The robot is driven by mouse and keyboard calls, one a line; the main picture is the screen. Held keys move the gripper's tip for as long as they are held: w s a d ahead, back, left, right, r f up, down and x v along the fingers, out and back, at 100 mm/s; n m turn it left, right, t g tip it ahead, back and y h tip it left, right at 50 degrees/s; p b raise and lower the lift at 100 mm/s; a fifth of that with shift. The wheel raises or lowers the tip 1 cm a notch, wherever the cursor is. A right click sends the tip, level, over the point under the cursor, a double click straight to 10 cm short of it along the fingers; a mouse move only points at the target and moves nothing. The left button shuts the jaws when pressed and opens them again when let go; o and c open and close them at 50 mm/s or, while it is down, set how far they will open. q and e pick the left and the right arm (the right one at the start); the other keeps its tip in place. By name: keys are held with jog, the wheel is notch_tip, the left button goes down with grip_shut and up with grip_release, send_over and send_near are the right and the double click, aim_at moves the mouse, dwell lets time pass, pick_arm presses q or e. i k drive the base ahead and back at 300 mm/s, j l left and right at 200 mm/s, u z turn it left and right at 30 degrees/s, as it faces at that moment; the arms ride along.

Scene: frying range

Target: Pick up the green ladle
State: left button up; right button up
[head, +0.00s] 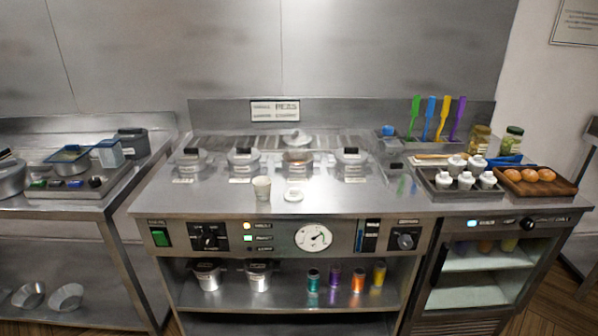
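A green utensil with a flat upright handle (414,115) stands at the back right of the range. It looks like the green ladle, though its lower end is hidden in the holder. Beside it, to the right, stand a blue utensil (429,116), a yellow one (443,117) and a purple one (458,116), all upright and close together. Neither of my grippers is in view.
Lidded pots (243,160) line the back of the range. A cup (262,188) and a white lid (293,195) stand in front.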

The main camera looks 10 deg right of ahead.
aim_at(417, 98)
jog(key=i+l+z, duration=0.2)
jog(key=i+l, duration=0.15)
jog(key=i+l+z, duration=0.15)
jog(key=i, duration=0.4)
jog(key=l, duration=0.1)
